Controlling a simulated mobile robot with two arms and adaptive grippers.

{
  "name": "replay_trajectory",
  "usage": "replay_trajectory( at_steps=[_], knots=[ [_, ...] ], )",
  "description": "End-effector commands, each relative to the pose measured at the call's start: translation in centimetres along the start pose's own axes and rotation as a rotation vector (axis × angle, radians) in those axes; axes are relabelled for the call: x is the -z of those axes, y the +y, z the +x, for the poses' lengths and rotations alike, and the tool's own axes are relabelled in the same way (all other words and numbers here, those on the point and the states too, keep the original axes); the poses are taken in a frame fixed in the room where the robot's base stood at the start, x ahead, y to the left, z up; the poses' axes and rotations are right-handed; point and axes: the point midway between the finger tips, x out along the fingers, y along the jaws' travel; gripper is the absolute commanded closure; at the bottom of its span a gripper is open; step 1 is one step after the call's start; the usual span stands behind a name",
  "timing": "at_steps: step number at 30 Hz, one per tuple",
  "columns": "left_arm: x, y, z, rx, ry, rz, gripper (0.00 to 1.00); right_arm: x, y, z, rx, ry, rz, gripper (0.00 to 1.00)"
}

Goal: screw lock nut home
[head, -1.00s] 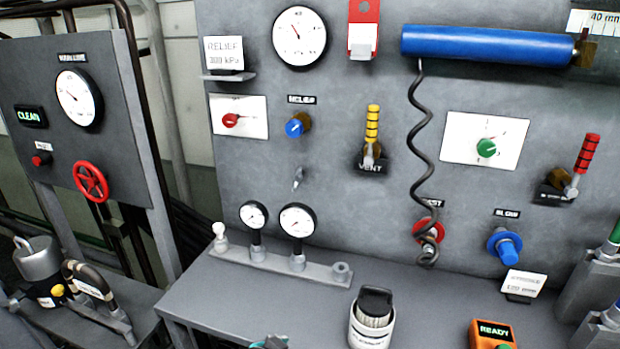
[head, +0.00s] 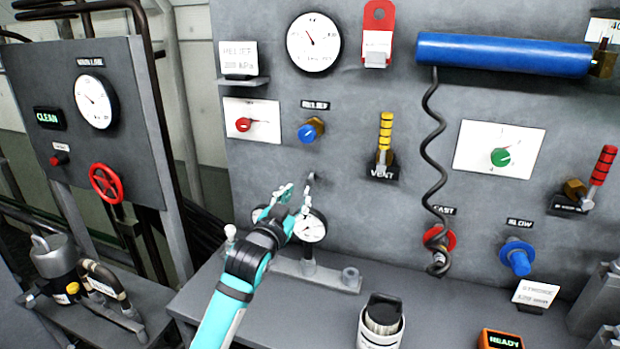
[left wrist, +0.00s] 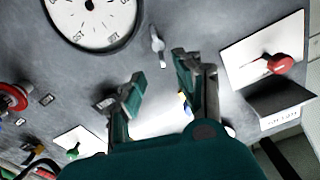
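The blue relief knob (head: 311,130) sits on a brass collar on the grey panel, under the RELIEF label. I cannot tell a separate lock nut there. A small grey lever-like fitting (head: 311,181) sticks out of the panel below it; it also shows in the left wrist view (left wrist: 157,42). My left gripper (head: 293,195) is in front of the panel, below the knob and just left of the fitting. In the left wrist view its fingers (left wrist: 158,82) are apart and empty. A bit of blue and yellow shows beside one finger. My right gripper is not in view.
Small gauges (head: 310,226) stand on a bench rail, partly behind my left gripper. A red knob (head: 243,125) is left of the relief knob, and a yellow vent lever (head: 385,135) right.

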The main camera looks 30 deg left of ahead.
Motion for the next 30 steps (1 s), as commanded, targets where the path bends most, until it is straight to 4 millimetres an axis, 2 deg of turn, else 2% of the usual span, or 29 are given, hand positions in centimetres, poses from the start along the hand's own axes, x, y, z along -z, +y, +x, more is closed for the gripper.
replay_trajectory(
  at_steps=[3,9,15,21,28,30],
  knots=[
    [0.2,-0.1,2.8,0.001,-0.002,-0.001,0.66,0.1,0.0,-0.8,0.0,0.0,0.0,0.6],
    [0.2,-0.1,6.8,0.001,-0.001,0.0,0.66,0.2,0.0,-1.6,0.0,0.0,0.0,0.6],
    [0.1,0.0,9.3,0.0,-0.002,-0.001,0.66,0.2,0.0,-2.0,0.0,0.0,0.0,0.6],
    [-0.1,0.0,10.2,0.0,-0.002,0.0,0.66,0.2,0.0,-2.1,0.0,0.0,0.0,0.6],
    [-0.1,0.0,10.3,0.0,-0.002,0.0,0.66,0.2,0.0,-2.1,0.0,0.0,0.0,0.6],
    [-0.1,0.0,10.3,0.0,-0.002,0.0,0.72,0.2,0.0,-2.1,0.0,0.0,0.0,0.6]
  ],
)
